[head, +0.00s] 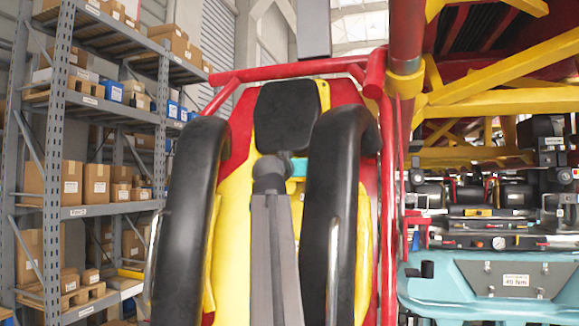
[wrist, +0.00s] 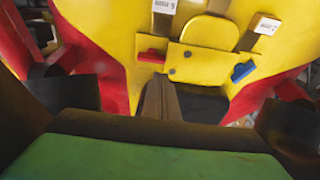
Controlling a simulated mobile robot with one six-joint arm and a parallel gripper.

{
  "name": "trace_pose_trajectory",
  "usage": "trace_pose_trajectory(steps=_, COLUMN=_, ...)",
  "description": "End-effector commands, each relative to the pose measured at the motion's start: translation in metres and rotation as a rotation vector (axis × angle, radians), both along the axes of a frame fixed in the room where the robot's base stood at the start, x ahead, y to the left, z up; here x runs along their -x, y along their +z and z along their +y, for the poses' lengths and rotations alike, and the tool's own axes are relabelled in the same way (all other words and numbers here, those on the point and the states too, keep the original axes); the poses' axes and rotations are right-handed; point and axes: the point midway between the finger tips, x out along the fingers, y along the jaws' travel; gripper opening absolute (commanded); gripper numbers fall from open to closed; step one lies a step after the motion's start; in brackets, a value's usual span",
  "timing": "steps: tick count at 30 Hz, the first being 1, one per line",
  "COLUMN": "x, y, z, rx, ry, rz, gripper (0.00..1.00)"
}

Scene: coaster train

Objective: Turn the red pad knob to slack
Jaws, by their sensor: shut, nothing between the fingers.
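The red pad knob (wrist: 152,56) is a small red bar on a yellow panel (wrist: 200,62) in the wrist view. It lies roughly across the picture, left of the panel's centre. A similar blue knob (wrist: 242,70) is tilted on the panel's right side. My gripper (wrist: 161,82) is shut and empty, its fingertips just below the red knob in the picture; I see no contact. In the head view my arm covers the gripper and the knobs. White labels (wrist: 165,6) sit by the panel, too small to read.
The coaster seat (head: 240,215) has thick black restraints (head: 187,220) on both sides of my arm and a black headrest (head: 287,117). A red frame (head: 290,70) surrounds it. Shelves of boxes (head: 95,185) stand left; a teal-fronted bench (head: 500,275) stands right.

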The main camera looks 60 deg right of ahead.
Motion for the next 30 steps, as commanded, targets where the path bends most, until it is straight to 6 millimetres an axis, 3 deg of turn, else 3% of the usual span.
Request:
trace_pose_trajectory(steps=3, x=-0.002, y=0.004, z=-0.017, rx=-0.001, ry=-0.001, rz=-0.001, gripper=0.00)
trace_pose_trajectory(steps=10, x=-0.004, y=0.005, z=-0.036, rx=0.000, ry=0.000, rz=0.000, gripper=0.00)
trace_pose_trajectory(steps=23, x=-0.015, y=0.005, z=-0.042, rx=-0.001, ry=0.014, rz=-0.001, gripper=0.00)
trace_pose_trajectory(steps=30, x=-0.010, y=0.003, z=-0.036, rx=0.000, ry=0.008, rz=-0.001, gripper=0.00)
